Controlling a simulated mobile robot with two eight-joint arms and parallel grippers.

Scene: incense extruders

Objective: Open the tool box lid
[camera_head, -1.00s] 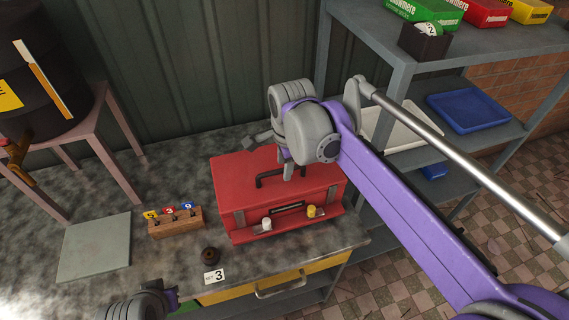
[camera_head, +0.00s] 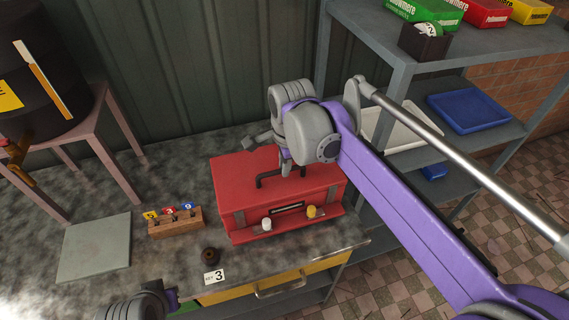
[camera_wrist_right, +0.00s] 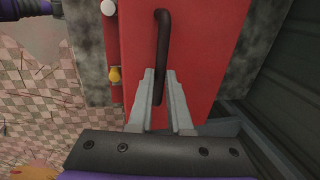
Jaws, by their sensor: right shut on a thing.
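The red tool box (camera_head: 232,190) stands on the grey speckled bench, with its lid down. A dark handle (camera_head: 262,180) is on top; it also shows in the right wrist view (camera_wrist_right: 162,30). A white knob (camera_head: 266,224) and a yellow knob (camera_head: 311,212) sit on the box's front. My right gripper (camera_head: 287,172) comes down from above onto the lid. In the right wrist view its two fingers (camera_wrist_right: 160,72) are closed around one end of the handle. My left arm shows only in part at the bottom left of the head view; its fingers are out of view.
A wooden block with coloured tags (camera_head: 176,222), a dark round piece (camera_head: 210,256), a card marked 3 (camera_head: 214,277) and a grey slab (camera_head: 95,248) lie on the bench left of the box. Shelves (camera_head: 385,88) stand on the right, a corrugated wall behind.

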